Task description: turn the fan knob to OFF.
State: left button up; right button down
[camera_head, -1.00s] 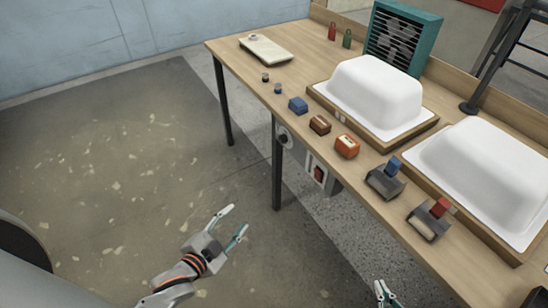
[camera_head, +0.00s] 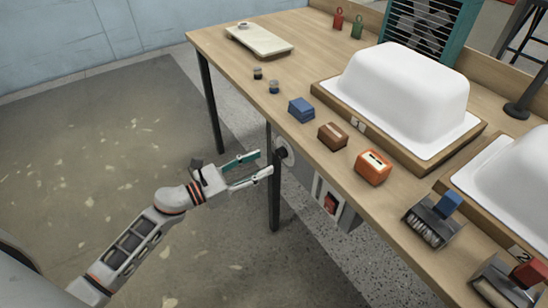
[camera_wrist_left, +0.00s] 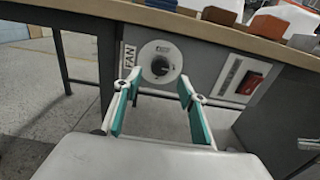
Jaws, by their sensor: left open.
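The fan knob (camera_wrist_left: 160,66) is a black knob on a round white dial, on a grey panel under the table's front edge, beside a "FAN" label (camera_wrist_left: 129,56). Its pointer direction is too small to tell. In the head view the knob (camera_head: 281,153) shows just beyond my left fingertips. My left gripper (camera_head: 265,163) is open and empty, pointing at the dial. In the left wrist view its two fingers (camera_wrist_left: 157,84) stand either side of and below the knob, apparently short of it. My right gripper is not in view.
A red rocker switch (camera_wrist_left: 249,83) sits on the panel right of the knob. A table leg (camera_head: 274,190) stands close by the left gripper. The wooden table (camera_head: 325,103) overhangs the panel, bearing blocks, brushes and white tub shells (camera_head: 405,90). Floor left of it is clear.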

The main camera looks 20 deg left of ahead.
aim_at(278, 155)
pick_arm(q)
jog(key=shift+x, duration=2.7)
jog(key=c, duration=1.1)
